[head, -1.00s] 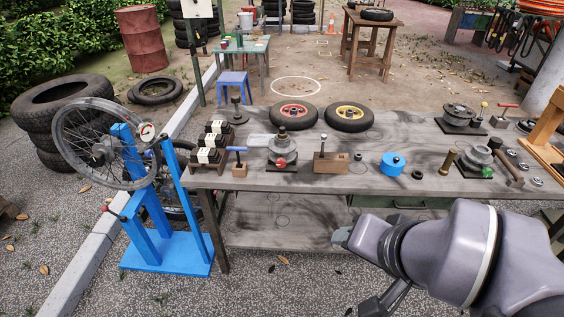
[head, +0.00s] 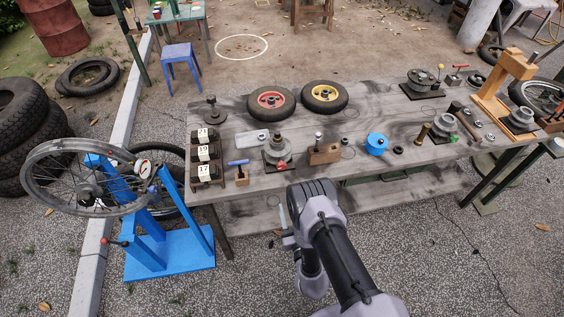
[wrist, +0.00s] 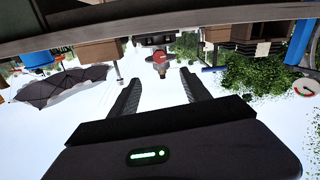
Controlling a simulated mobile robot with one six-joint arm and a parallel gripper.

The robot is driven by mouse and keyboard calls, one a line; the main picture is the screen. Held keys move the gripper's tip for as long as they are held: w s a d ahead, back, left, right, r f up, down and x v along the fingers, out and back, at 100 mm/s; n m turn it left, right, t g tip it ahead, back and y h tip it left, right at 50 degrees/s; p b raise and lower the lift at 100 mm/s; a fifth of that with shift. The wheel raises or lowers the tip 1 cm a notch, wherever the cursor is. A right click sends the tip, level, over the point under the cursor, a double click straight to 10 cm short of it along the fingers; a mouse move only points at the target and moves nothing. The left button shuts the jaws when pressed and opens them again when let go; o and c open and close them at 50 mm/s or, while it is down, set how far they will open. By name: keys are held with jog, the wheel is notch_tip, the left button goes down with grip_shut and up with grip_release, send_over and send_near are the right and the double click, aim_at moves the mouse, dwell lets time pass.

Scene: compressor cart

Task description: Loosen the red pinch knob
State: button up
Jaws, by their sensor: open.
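The red pinch knob (head: 282,165) sits low on the front of a grey round device (head: 277,148) near the front edge of the workbench. In the wrist view, which appears upside down, the red knob (wrist: 160,57) is ahead of my gripper (wrist: 160,76), roughly centred between its two fingers. The fingers are apart and nothing is between them. A gap separates the fingertips from the knob. In the head view my arm reaches toward the bench front, and its links partly hide the gripper.
The workbench (head: 230,195) also holds a wooden block (head: 324,154) and a blue round part (head: 376,143) to the right of the device. A blue-handled tool (head: 238,163) and numbered blocks (head: 204,155) are left. A blue wheel stand (head: 165,250) stands at the bench's left end.

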aim_at(282, 168)
jog(key=b+x, duration=0.5)
jog(key=x, duration=1.1)
jog(key=shift+w, duration=0.4)
grip_shut()
